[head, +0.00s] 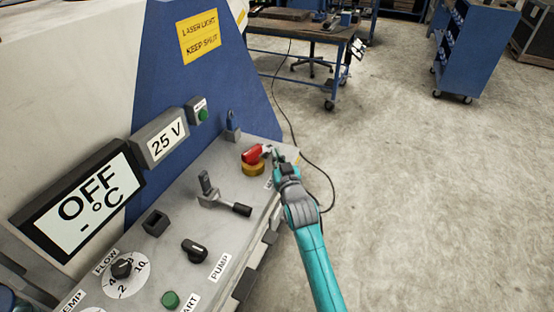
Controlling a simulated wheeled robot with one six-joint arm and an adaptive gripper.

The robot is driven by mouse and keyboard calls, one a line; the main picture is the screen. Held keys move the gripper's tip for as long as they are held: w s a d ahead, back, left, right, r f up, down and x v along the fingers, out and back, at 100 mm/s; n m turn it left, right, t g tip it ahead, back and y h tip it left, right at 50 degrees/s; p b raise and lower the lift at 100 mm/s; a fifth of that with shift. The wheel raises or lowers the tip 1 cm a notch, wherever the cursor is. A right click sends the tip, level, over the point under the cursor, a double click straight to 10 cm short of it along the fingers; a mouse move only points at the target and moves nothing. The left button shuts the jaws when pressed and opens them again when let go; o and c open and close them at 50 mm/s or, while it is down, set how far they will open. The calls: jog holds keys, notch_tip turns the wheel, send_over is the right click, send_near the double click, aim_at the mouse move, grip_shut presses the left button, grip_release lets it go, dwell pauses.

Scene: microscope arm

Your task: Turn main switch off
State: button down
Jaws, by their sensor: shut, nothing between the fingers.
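The main switch looks to be the red rotary handle (253,153) on a yellow round base (254,169), near the far right end of the grey control panel. My gripper (272,154) is at the end of my teal arm, right beside the red handle's right end. Its fingers are shut with nothing between them. Whether the fingertips touch the handle I cannot tell. The label beside the switch is partly hidden by my gripper.
The grey panel (175,262) also carries a black lever (225,203), a black pump knob (194,249), a flow dial (122,268) and a green button (170,299). Displays read "OFF" (84,201) and "25 V" (166,144). A cable lies on the floor; open floor (430,200) is to the right.

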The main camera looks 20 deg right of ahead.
jog(key=shift+w+d, duration=0.1)
jog(key=shift+w, duration=0.55)
dwell(0.4)
